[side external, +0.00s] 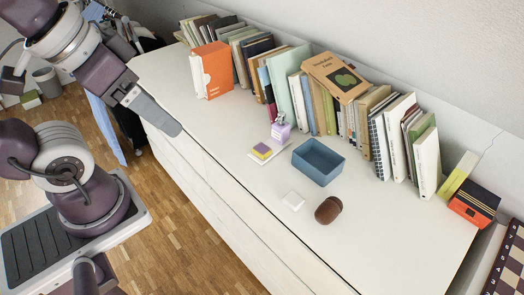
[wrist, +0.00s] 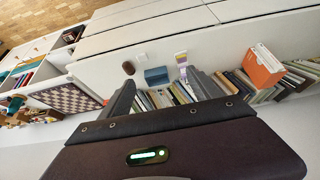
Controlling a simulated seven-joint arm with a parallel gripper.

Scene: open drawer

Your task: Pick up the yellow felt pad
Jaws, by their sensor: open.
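A small yellow and purple stack (side external: 262,151) lies on a flat white square on the dresser top. Its yellow part looks like the felt pad, but the layers are too small to tell apart. In the wrist view a small yellow and purple patch (wrist: 181,57) shows beyond the fingers. My gripper (side external: 177,130) hangs over the front left edge of the dresser, well to the left of the stack and apart from it. In the wrist view my gripper (wrist: 160,76) has its two fingers spread with nothing held between them.
A purple bottle (side external: 281,131) stands right behind the stack, and a blue open box (side external: 334,175) is to its right. A white square (side external: 293,201) and a brown rounded object (side external: 328,210) lie nearer the front. Books (side external: 300,100) line the wall. The dresser's left front is clear.

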